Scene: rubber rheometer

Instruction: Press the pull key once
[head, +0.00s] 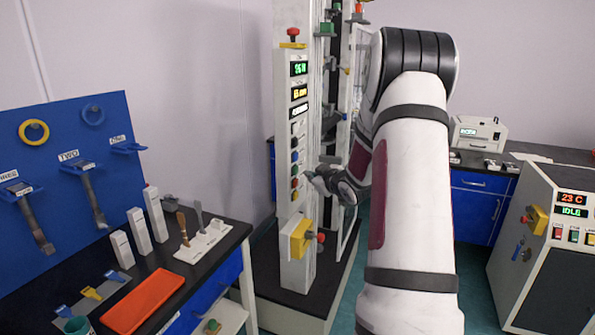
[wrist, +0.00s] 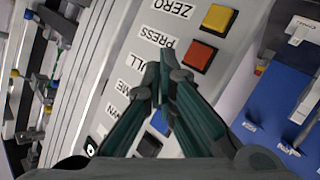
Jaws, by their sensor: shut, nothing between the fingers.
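The machine's key panel (head: 287,135) stands upright on the tall white column in the head view. It appears rotated in the wrist view, with PULL printed between PRESS and another label. The pull key looks like the small green key (head: 294,170), between a blue key and a red key. In the wrist view my fingers cover the spot beside the PULL label (wrist: 130,63), so the key is hidden there. My gripper (head: 312,176) is shut and empty, just right of the keys. Its fingertips (wrist: 166,62) point at the panel; I cannot tell whether they touch it.
The red PRESS key (wrist: 200,55) and yellow ZERO key (wrist: 217,18) lie close to the fingertips. A blue key (wrist: 160,123) and black key (wrist: 148,146) sit on the other side.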

